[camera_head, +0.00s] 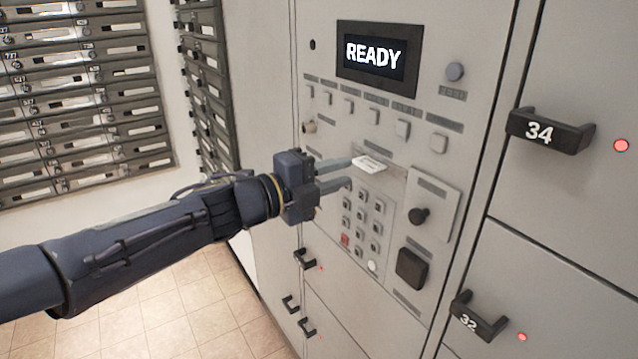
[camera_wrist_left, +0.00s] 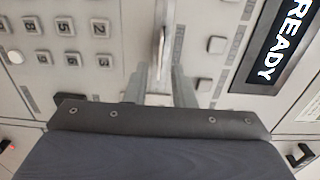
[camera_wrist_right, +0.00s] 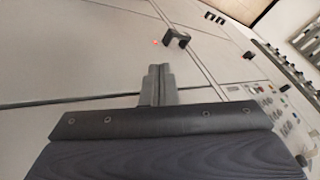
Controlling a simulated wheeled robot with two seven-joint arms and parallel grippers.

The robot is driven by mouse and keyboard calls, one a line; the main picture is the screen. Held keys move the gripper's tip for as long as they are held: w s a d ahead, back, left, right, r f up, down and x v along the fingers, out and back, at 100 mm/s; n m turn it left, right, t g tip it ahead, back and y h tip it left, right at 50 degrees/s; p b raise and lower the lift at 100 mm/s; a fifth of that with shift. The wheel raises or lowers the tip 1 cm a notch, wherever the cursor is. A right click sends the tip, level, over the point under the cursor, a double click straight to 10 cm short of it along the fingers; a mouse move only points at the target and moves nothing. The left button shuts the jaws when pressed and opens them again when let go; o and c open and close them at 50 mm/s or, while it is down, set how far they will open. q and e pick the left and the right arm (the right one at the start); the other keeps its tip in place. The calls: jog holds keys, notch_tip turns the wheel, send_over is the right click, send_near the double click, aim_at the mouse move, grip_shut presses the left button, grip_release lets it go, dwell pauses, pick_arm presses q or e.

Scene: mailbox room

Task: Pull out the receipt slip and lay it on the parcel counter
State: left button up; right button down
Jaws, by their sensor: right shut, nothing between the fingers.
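The white receipt slip (camera_head: 370,165) sticks out of a slot in the grey locker panel, above the keypad. In the left wrist view the slip (camera_wrist_left: 161,48) shows edge-on, between the two finger lines. My left gripper (camera_head: 350,172) is open at the slip, its fingers pointing at the panel; the left wrist view (camera_wrist_left: 161,85) shows a gap between the fingers and none pressed on the slip. My right gripper (camera_wrist_right: 157,85) is shut and empty, in front of grey locker doors, and out of the head view. The parcel counter is not in view.
Locker handles 34 (camera_head: 548,131) and 32 (camera_head: 480,318) jut out at right. Mailboxes (camera_head: 80,95) line the left wall; tiled floor (camera_head: 170,310) is clear.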

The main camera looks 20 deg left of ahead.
aim_at(363, 165)
pick_arm(q)
jog(key=shift+x, duration=3)
grip_shut()
jog(key=p+v, duration=0.1)
jog(key=v, duration=0.8)
